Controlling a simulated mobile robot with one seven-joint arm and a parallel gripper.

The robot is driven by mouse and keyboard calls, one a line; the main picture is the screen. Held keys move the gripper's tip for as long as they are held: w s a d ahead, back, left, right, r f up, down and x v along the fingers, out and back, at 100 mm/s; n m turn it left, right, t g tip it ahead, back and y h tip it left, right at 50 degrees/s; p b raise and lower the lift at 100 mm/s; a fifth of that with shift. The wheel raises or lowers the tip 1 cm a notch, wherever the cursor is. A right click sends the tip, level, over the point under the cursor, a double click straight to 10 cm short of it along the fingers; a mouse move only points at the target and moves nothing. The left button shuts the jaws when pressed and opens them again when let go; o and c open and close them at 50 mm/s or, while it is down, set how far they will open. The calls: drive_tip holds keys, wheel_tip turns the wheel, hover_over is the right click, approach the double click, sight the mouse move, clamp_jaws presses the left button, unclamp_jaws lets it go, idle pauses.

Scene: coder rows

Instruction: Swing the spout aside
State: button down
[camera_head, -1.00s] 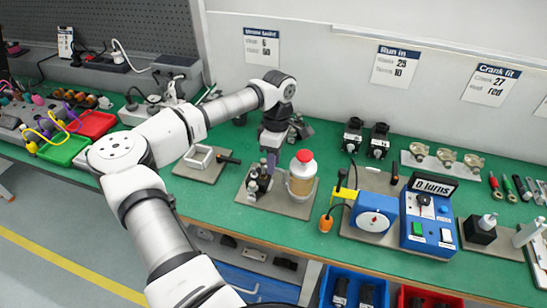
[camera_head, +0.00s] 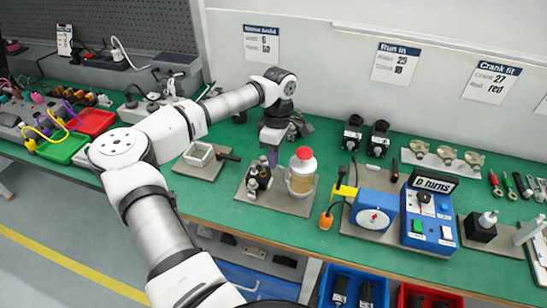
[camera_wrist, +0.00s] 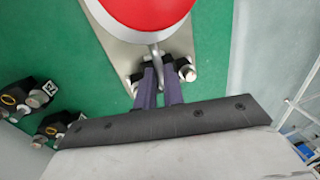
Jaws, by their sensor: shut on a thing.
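A dispenser jar (camera_head: 301,174) with a red cap and amber contents stands on a grey plate (camera_head: 292,208) on the green bench. In the wrist view its red top (camera_wrist: 148,8) fills the upper middle. The spout (camera_wrist: 157,54), a thin grey metal tube, comes out from under the red top towards my gripper (camera_wrist: 160,73). The purple fingers are close together, shut on the spout's end. In the head view my gripper (camera_head: 271,157) is just left of the jar, and the spout is hidden there.
Small dark bottles (camera_head: 258,178) stand on the same plate, close below my gripper. A white square frame (camera_head: 199,154) sits to the left. A blue counter box (camera_head: 428,217) and a blue dial unit (camera_head: 374,209) stand to the right.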

drive_tip(key=w+d+m+t+y+b, duration=0.1)
drive_tip(key=w+d+m+b, duration=0.3)
drive_tip(key=d+m, duration=0.6)
drive_tip(key=shift+w+d+m+t+b, duration=0.3)
drive_tip(key=shift+m+t, duration=0.6)
drive_tip(key=shift+m, duration=2.9)
drive_tip(key=shift+s+d+r, duration=0.1)
drive_tip(key=c, duration=1.5)
unclamp_jaws()
wheel_tip(320, 180, up, 14)
drive_tip(key=s+d+b, duration=0.1)
drive_tip(key=d+b, duration=0.1)
drive_tip(key=shift+d+f, duration=0.25)
drive_tip(key=shift+d, duration=0.05)
